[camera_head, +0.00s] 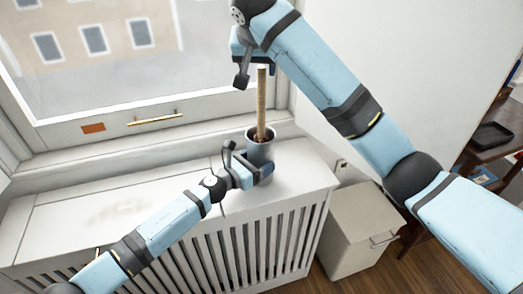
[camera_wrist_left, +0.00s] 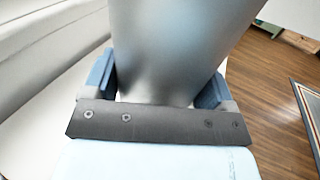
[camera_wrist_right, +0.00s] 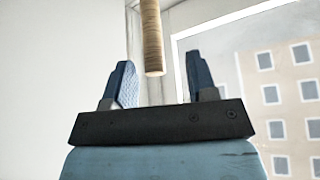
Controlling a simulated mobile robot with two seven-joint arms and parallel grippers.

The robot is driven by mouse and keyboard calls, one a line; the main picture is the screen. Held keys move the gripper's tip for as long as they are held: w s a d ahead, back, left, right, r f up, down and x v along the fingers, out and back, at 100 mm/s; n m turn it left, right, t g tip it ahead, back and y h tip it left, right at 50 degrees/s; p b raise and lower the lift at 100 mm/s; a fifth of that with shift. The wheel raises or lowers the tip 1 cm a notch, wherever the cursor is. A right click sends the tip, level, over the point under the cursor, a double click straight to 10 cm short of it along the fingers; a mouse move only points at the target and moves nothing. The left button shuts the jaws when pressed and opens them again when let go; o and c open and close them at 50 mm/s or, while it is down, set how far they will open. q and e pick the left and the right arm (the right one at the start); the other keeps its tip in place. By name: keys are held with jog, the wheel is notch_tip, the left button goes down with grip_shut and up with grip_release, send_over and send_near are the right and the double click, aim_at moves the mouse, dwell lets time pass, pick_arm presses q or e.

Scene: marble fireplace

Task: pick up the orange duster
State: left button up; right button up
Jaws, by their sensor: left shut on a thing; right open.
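A grey metal pot (camera_head: 260,154) stands on the white radiator cover below the window. A tan handle (camera_head: 262,100) stands upright out of it; its lower end is hidden inside the pot, and no orange duster head shows. My left gripper (camera_head: 262,172) is shut on the pot's side. The pot (camera_wrist_left: 170,45) fills the space between the fingers in the left wrist view. My right gripper (camera_head: 244,72) is open at the top of the handle. In the right wrist view the handle's end (camera_wrist_right: 152,45) lies ahead, in line with the gap between the fingers, with nothing clamped.
The window frame, with a brass handle (camera_head: 154,120) and a small orange patch (camera_head: 93,128), is behind the radiator cover (camera_head: 90,205). A white bin (camera_head: 355,232) stands on the floor to the right. A dark table (camera_head: 490,140) with a tray is at far right.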

aim_at(262, 77)
jog(key=x, duration=0.4)
jog(key=shift+w+d+f, duration=0.2)
jog(key=shift+d+f, duration=0.1)
jog(key=shift+d, duration=0.1)
grip_shut()
jog(key=shift+r, duration=0.1)
notch_tip(262, 77, up, 18)
pick_arm(q)
jog(key=o, duration=0.9)
